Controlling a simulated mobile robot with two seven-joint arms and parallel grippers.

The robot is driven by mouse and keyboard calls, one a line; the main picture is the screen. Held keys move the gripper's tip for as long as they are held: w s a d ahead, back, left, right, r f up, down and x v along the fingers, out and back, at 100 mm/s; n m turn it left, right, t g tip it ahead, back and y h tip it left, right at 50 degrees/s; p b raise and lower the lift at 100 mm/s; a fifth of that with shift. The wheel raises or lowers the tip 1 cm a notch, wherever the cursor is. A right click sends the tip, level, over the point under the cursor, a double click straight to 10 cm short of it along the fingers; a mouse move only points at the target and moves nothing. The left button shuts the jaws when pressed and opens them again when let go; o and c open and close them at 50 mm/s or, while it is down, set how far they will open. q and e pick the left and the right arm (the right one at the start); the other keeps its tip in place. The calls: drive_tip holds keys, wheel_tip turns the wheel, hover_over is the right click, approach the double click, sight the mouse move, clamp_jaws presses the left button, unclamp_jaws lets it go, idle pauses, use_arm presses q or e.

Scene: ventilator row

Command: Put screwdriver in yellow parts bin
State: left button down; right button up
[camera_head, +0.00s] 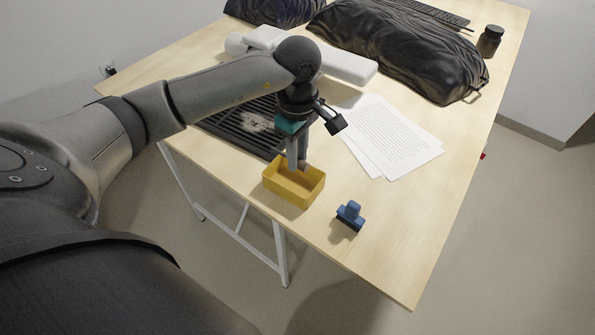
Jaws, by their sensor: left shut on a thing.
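The yellow parts bin (283,196) stands open-topped near the front edge of the wooden table. My left gripper (299,165) points down over the bin, its fingertips at about the bin's opening near the back wall. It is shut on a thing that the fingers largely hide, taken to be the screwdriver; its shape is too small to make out. I cannot tell whether it touches the bin floor. No screwdriver shows elsewhere on the table. My right gripper is not in view.
A black slotted panel (240,128) lies left, under my arm. Black covered bulks (400,50) and a dark jar (489,41) are at the back. The front right of the table is clear.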

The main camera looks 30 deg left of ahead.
use_arm(q)
drive_tip(key=shift+f, duration=2.8)
drive_tip(key=shift+f+b, duration=0.6)
drive_tip(key=shift+b, duration=0.3)
drive_tip(key=c, duration=0.7)
unclamp_jaws()
drive_tip(key=shift+r, duration=0.15)
drive_tip(key=shift+r+p, duration=0.25)
drive_tip(key=shift+p, duration=0.15)
wheel_tip(320, 180, up, 13)
drive_tip(key=shift+f+p, duration=0.2)
drive_tip(key=shift+p, duration=0.55)
